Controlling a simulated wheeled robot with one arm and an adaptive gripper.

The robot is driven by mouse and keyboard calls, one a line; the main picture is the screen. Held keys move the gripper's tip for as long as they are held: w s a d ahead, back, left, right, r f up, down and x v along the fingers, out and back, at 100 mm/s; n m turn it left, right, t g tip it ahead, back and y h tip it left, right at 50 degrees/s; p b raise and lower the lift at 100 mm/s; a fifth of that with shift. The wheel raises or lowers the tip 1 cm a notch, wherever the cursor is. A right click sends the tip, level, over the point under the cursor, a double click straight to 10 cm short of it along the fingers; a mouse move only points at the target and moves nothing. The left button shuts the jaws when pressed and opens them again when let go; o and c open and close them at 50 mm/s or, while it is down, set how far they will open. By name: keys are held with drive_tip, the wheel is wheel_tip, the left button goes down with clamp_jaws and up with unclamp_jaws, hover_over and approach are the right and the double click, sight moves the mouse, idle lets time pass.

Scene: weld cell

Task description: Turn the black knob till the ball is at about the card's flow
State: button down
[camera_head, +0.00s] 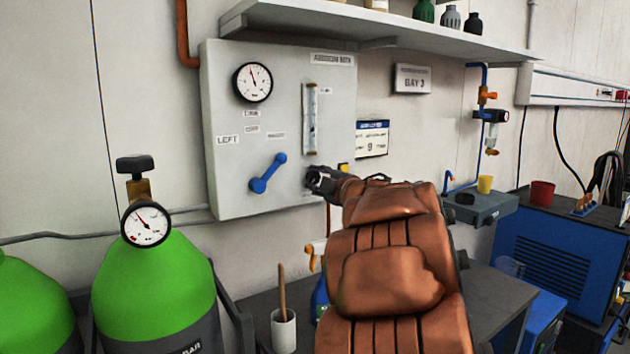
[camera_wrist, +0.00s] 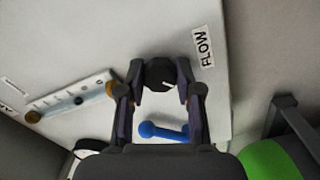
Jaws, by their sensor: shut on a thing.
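The black knob (camera_wrist: 160,73) sits between my gripper's fingers in the wrist view, with a pale mark on its face. My gripper (camera_wrist: 160,78) is shut on it, one finger on each side. In the head view my gripper (camera_head: 318,180) is at the panel's lower right, and it hides most of the knob. The flow tube (camera_head: 310,118) is upright above it. In the wrist view the tube (camera_wrist: 60,106) lies slanted, with a small dark ball (camera_wrist: 78,100) near mid-length. The card (camera_head: 372,138) on the wall shows a 9; its small print is unreadable.
The grey panel (camera_head: 232,180) also carries a round gauge (camera_head: 253,82) and a blue lever (camera_head: 268,173). A FLOW label (camera_wrist: 203,47) is beside the knob. A green cylinder (camera_head: 150,285) stands at left. A shelf (camera_head: 390,28) overhangs the panel. A cup with a brush (camera_head: 283,330) stands below.

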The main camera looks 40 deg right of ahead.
drive_tip(key=c, duration=1)
unclamp_jaws()
drive_tip(key=shift+r, duration=0.1)
drive_tip(key=shift+o, duration=1.1)
drive_tip(key=s, duration=1.2)
drive_tip(key=shift+a, duration=0.35)
